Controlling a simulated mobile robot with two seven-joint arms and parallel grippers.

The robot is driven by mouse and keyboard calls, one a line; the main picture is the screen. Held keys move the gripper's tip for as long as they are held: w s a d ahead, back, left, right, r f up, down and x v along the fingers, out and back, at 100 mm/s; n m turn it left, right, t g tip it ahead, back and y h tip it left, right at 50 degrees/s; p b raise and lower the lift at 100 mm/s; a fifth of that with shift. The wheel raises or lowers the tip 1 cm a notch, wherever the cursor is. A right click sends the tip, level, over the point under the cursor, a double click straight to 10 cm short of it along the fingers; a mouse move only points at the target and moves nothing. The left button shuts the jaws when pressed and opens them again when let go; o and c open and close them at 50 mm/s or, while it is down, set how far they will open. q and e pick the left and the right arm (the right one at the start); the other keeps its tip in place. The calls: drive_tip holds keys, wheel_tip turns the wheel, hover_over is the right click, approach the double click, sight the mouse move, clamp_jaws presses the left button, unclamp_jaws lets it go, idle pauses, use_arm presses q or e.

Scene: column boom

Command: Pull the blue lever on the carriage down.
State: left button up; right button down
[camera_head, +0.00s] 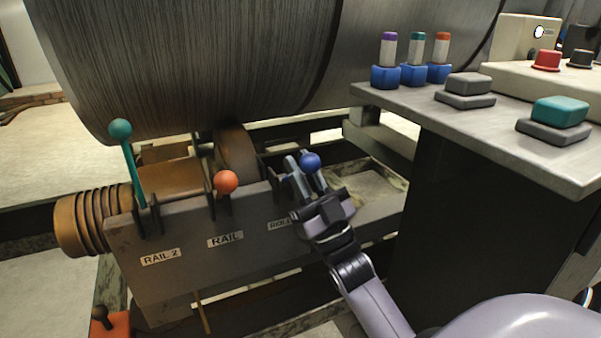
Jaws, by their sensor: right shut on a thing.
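The blue lever, with its round blue knob (310,162), stands at the right end of the grey carriage (190,256). My right gripper (305,176) is at this lever, its fingers around the shaft just below the knob, and it is shut on the lever. Part of the shaft is hidden by the fingers. A teal-knobbed lever (121,130) stands upright at the carriage's left end, above the label "RAIL 2". An orange-red-knobbed lever (227,182) sits lower, above the label "RAIL". A third label, under the blue lever, is partly hidden by my gripper. My left gripper is out of view.
A large grey cylinder (200,60) lies above and behind the carriage. A control desk (480,125) with several coloured buttons and blue-based switches stands at the right, close to my right arm. Coiled brown rings (80,222) sit at the carriage's left end.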

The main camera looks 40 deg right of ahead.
drive_tip(key=shift+f, duration=0.1)
drive_tip(key=c, duration=1.3)
unclamp_jaws()
drive_tip(key=shift+s, duration=0.1)
drive_tip(key=shift+c, duration=0.2)
use_arm(q)
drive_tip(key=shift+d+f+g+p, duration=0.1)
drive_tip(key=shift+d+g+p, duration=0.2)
drive_tip(key=shift+p, duration=0.15)
use_arm(e)
drive_tip(key=v, duration=0.7)
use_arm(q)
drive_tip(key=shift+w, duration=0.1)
